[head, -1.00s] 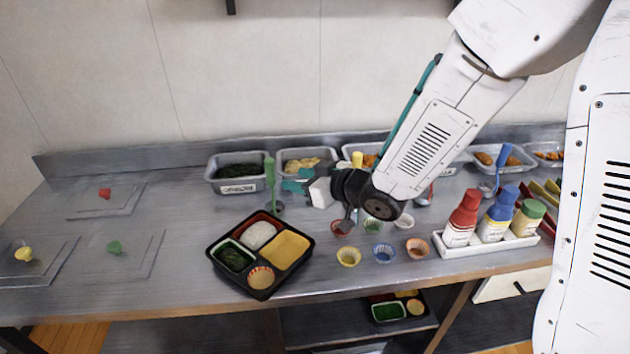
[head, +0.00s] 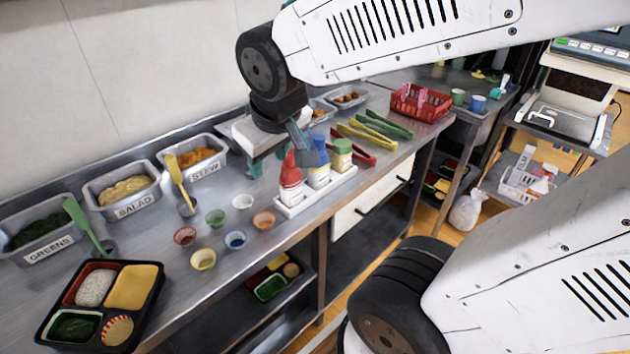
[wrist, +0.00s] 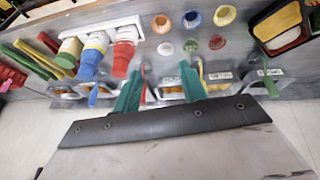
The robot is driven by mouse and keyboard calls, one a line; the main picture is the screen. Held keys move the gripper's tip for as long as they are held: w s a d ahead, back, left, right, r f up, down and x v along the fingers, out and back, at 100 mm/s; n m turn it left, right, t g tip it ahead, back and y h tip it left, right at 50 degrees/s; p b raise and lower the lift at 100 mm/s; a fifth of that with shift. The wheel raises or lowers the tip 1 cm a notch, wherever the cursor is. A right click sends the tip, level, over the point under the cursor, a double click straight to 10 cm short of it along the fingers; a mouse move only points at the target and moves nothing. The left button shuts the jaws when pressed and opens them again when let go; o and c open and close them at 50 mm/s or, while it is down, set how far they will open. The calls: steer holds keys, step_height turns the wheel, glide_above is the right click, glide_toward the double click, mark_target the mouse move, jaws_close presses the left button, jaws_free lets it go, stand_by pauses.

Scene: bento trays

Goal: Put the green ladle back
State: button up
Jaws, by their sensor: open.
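The green ladle (head: 82,224) stands tilted in a small round holder (head: 108,246) in front of the tray labelled GREENS (head: 50,250). Its handle points up and to the left. It also shows at the right of the wrist view (wrist: 266,78). My gripper (head: 266,162) is well to the right of it, above the back of the counter behind the sauce bottles. The teal fingers are apart in the wrist view (wrist: 160,88), with nothing held between them.
A yellow ladle (head: 180,180) stands near the STEW tray (head: 208,172). Sauce bottles (head: 290,185) in a white rack stand close to my gripper. Several small cups (head: 203,259) and a filled bento tray (head: 146,318) lie along the front. Tongs (head: 352,143) lie farther right.

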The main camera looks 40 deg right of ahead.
steer(key=s+r+m+g+y, duration=0.1)
steer(key=s+g, duration=0.2)
steer(key=s, duration=0.9)
steer(key=shift+a+r, duration=0.2)
steer(key=shift+r, duration=0.2)
